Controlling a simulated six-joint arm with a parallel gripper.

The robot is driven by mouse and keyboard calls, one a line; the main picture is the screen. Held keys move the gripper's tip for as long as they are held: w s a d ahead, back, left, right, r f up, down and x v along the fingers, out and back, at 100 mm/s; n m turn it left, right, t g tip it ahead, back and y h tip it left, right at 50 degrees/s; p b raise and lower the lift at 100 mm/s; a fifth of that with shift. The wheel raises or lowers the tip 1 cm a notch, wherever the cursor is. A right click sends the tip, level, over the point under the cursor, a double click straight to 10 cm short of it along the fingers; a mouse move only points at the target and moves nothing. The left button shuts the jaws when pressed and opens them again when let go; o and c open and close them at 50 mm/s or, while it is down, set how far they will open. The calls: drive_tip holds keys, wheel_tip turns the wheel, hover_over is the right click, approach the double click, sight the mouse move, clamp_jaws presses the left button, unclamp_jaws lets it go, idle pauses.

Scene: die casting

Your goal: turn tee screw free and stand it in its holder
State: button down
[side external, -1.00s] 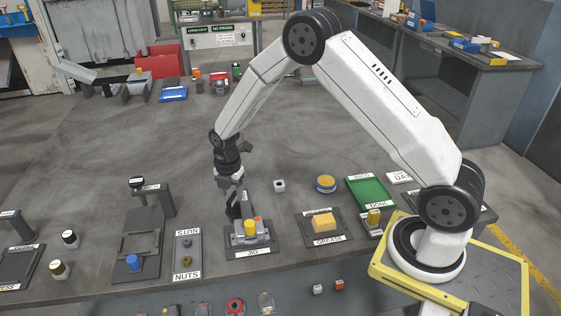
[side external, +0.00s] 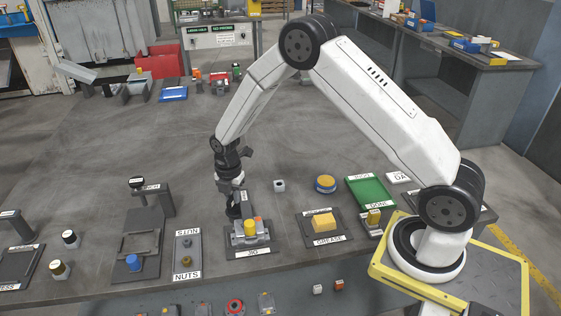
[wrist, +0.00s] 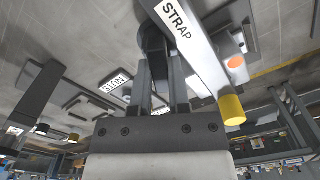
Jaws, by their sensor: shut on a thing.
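My gripper (wrist: 160,62) is shut on a dark piece (wrist: 152,40), which I take to be the tee screw; its shape is mostly hidden by the fingers. In the side external view, my gripper (side external: 233,210) points down at the left of the jig (side external: 262,250), close to its clamp. A strap marked STRAP (wrist: 190,40) runs beside the fingers in the wrist view. A yellow cylinder (wrist: 232,110) is at the strap's near end; it also stands on the jig (side external: 250,229). I cannot tell which holder is the screw's, or whether the screw is still threaded.
The NUTS tray (side external: 187,272) and a dark stand with a blue knob (side external: 133,262) are left of the jig.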

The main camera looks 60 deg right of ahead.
drive_tip(key=shift+n, duration=3)
drive_tip(key=shift+n, duration=3)
drive_tip(key=c, duration=0.5)
unclamp_jaws()
